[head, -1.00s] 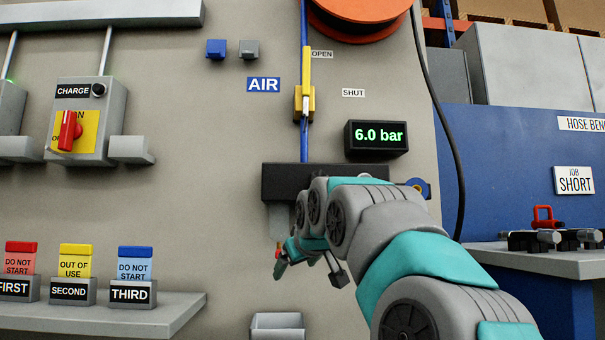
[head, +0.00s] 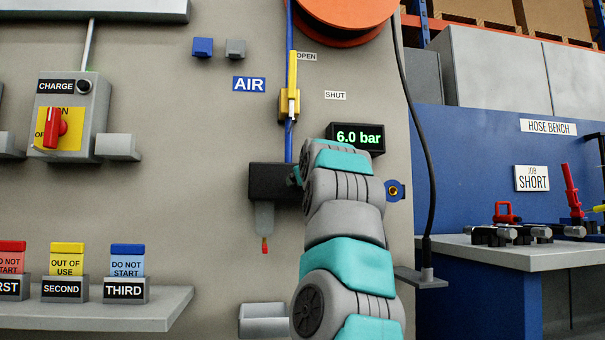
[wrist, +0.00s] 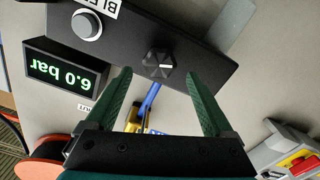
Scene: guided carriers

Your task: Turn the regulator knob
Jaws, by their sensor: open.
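The regulator is a black block (head: 270,181) on the grey panel, partly hidden behind my arm in the head view. In the wrist view its face (wrist: 205,68) carries a dark faceted knob (wrist: 158,62) with a pale mark. My gripper (wrist: 157,78) is open, with its two green fingers on either side of the knob in the picture. I cannot tell how far the fingertips are from it, and they hold nothing. The gauge display (head: 357,138) reads 6.0 bar and also shows in the wrist view (wrist: 62,78). The knob is hidden in the head view.
A yellow slide valve (head: 290,95) sits on the blue air line above the regulator, near the OPEN and SHUT labels. A silver button (wrist: 87,25) is on the regulator face. A grey bin (head: 264,320) is below. A hose bench (head: 520,253) stands at right.

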